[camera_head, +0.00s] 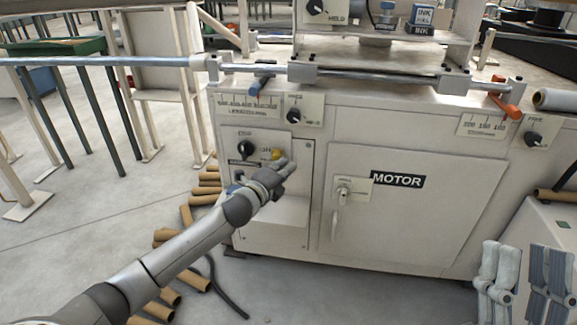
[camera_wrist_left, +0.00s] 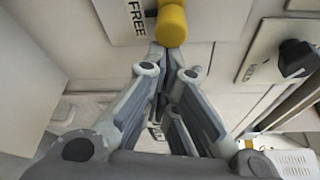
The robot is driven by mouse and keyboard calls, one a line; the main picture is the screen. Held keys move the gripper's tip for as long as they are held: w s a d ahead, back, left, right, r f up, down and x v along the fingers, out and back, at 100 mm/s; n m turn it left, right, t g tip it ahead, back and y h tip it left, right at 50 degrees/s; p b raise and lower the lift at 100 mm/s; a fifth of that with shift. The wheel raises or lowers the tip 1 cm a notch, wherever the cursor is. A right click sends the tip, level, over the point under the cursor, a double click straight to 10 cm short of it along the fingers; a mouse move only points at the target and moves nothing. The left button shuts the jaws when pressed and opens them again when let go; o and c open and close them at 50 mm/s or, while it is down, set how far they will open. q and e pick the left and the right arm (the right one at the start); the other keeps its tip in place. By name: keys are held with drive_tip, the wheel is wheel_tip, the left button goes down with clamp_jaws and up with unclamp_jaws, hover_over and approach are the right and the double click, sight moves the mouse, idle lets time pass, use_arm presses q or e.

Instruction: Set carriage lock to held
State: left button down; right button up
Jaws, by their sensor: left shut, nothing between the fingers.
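A yellow knob (camera_head: 277,154) sits on the cabinet's left front panel, beside a black rotary knob (camera_head: 246,149). In the left wrist view the yellow knob (camera_wrist_left: 172,24) is next to a label reading FREE (camera_wrist_left: 137,16). My left gripper (camera_head: 287,166) is shut and empty, its fingertips just below and close to the yellow knob; I cannot tell whether they touch. It also shows in the left wrist view (camera_wrist_left: 172,60). My right gripper (camera_head: 522,248) is at the lower right, fingers apart and empty. A black knob (camera_head: 316,6) by a HELD label is at the top.
The MOTOR door (camera_head: 410,215) has a handle (camera_head: 335,222) right of my left gripper. A long rod (camera_head: 110,61) crosses above the panel. Another small knob (camera_head: 295,115) is above the yellow one. Cardboard tubes (camera_head: 187,215) lie on the floor at left.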

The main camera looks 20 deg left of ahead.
use_arm(q)
drive_tip(key=a+p, duration=0.1)
drive_tip(key=a, duration=0.3)
drive_tip(key=shift+s+p, duration=0.35)
drive_tip(key=shift+s, duration=0.05)
use_arm(e)
drive_tip(key=w+f+g+h, duration=0.2)
drive_tip(key=w+f+g, duration=0.3)
drive_tip(key=f, duration=0.2)
drive_tip(key=shift+w+a, duration=0.2)
use_arm(q)
drive_tip(key=shift+a, duration=0.1)
use_arm(e)
drive_tip(key=shift+r, duration=0.1)
